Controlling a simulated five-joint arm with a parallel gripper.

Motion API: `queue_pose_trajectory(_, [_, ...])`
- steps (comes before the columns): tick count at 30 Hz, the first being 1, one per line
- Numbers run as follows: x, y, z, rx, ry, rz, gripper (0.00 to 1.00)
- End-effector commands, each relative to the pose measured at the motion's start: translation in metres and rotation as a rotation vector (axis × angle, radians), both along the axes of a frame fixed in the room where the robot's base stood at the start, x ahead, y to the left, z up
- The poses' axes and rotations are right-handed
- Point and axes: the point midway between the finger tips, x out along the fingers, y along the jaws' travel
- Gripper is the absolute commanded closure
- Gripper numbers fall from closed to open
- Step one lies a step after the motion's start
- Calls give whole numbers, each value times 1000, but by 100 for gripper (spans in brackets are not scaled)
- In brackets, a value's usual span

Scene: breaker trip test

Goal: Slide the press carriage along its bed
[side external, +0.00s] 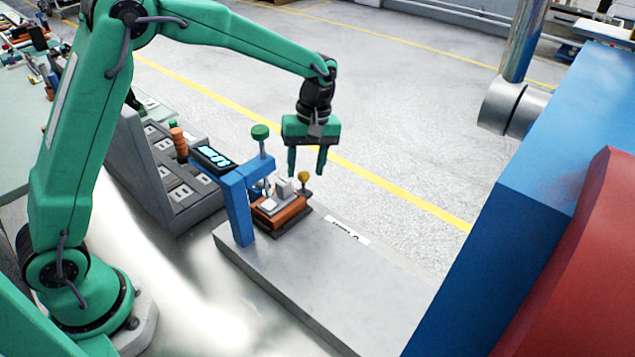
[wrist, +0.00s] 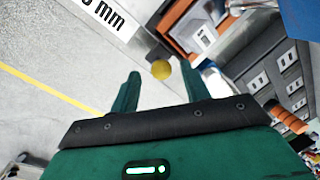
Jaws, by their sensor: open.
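The press carriage (side external: 284,213) is an orange-brown block on a dark base, with a grey-white piece on top and a yellow ball knob (side external: 304,176). It sits at the far-left end of the grey bed (side external: 335,275), beside the blue press frame (side external: 238,200) with its green-topped plunger (side external: 260,132). My green gripper (side external: 307,172) is open and empty, pointing down above and near the knob. In the wrist view the yellow knob (wrist: 161,70) shows between the two fingers (wrist: 165,85), towards the right one. The carriage (wrist: 194,30) lies beyond it. I cannot tell the exact height gap.
A grey rack with several compartments (side external: 175,180) and an orange ribbed handle (side external: 180,142) stands left of the press. A large blue block (side external: 530,190) and a red shape (side external: 585,270) fill the right. The bed's near part is clear. A label (side external: 347,232) lies along its edge.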

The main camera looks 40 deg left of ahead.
Motion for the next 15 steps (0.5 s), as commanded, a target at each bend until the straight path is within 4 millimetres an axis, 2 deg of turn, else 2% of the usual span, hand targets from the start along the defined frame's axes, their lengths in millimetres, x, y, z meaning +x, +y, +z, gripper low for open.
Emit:
queue_pose_trajectory(6, [-2, 1, -13, -1, 1, 0, 54])
queue_pose_trajectory(15, [-2, 2, -14, 0, -1, 1, 56])
